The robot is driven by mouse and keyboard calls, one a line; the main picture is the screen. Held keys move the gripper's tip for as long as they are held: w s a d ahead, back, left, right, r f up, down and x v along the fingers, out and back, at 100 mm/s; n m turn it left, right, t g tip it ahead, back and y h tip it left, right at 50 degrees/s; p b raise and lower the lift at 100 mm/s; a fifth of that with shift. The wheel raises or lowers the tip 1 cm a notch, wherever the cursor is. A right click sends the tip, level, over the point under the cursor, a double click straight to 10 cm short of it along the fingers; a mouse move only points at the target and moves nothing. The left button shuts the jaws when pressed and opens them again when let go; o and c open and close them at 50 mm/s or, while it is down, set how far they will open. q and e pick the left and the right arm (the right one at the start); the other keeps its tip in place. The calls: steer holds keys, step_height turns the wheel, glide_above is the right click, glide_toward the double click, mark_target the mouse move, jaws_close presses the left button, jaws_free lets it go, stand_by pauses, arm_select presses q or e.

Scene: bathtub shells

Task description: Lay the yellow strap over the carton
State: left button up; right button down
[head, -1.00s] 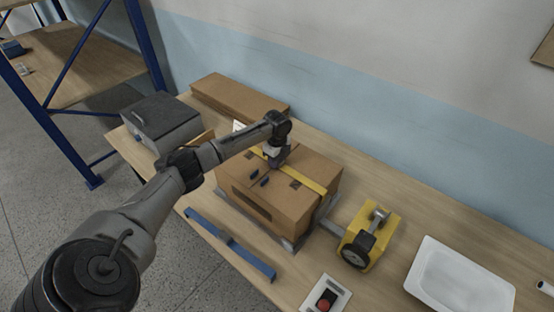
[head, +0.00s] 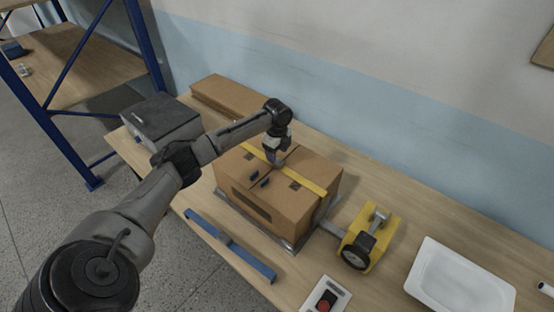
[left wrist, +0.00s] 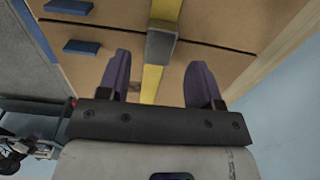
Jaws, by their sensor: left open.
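The brown carton (head: 265,207) stands on a grey metal base on the bench. The yellow strap (head: 312,184) lies across the carton's top, from its back left to its right edge. In the left wrist view the strap (left wrist: 151,82) runs between the fingers and carries a grey buckle-like piece (left wrist: 162,43). My left gripper (head: 277,159) is above the strap, and its two spread fingers also show in the left wrist view (left wrist: 158,80). It is open and holds nothing. The strap's far end is partly hidden by my arm. My right gripper is out of view.
A yellow device with a dial (head: 368,240) stands right of the carton. A white tray (head: 418,282) and a red button box (head: 328,298) are at front right. A blue bar (head: 232,245) lies in front. A grey box (head: 160,120) and a long brown box (head: 240,97) are behind left.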

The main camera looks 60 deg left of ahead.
arm_select(q)
step_height(320, 180, up, 8)
steer(key=shift+f, duration=0.25)
stand_by(0.7)
